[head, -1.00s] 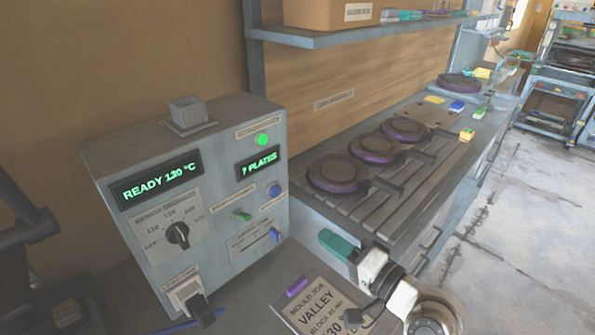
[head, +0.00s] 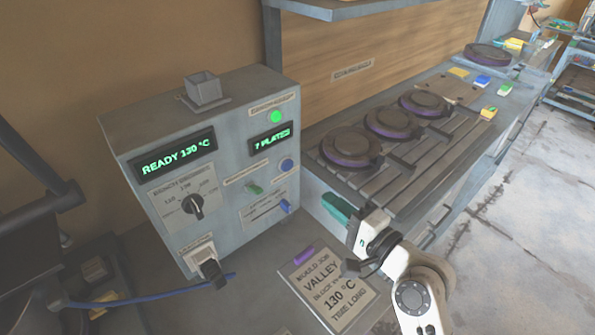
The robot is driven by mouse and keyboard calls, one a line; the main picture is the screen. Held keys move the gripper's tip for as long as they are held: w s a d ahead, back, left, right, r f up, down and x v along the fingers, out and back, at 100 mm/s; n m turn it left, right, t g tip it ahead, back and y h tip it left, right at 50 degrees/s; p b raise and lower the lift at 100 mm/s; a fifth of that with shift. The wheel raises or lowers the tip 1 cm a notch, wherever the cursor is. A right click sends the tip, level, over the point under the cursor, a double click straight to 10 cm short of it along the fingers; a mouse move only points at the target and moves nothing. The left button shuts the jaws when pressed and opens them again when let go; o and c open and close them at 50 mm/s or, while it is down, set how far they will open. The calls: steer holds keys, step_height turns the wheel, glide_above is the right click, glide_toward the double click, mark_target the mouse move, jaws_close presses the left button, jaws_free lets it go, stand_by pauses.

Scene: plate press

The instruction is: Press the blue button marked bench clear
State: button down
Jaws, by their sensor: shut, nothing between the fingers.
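A grey control box (head: 222,190) stands on the bench at left centre in the head view. On its front, a round blue button (head: 287,165) sits below the green "7 PLATES" display (head: 271,142). A smaller blue knob (head: 285,206) sits lower, beside a slotted label plate. The small labels are too blurred to read, so I cannot tell "bench clear" on either. My gripper (head: 331,203), with teal fingers on a white wrist, is right of the box and below the button's height in the picture. It is shut and empty, apart from both blue controls.
A green lamp (head: 276,117), green knob (head: 254,189) and black dial (head: 193,206) share the box front. Round dark plates (head: 350,146) sit on the slatted bench behind my gripper. A job card (head: 330,285) lies in front. A shelf (head: 345,8) overhangs the bench.

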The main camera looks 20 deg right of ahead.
steer(key=p, duration=0.2)
glide_toward(287, 166)
steer(key=x, duration=0.5)
steer(key=shift+w+d+f, duration=0.1)
steer(key=shift+w, duration=0.05)
steer(key=shift+p+x, duration=0.3)
steer(key=shift+x, duration=0.5)
steer(key=shift+f, duration=0.15)
steer(key=shift+w+a, duration=0.25)
steer(key=shift+w, duration=0.3)
steer(key=shift+r, duration=0.25)
steer(key=shift+a, duration=0.1)
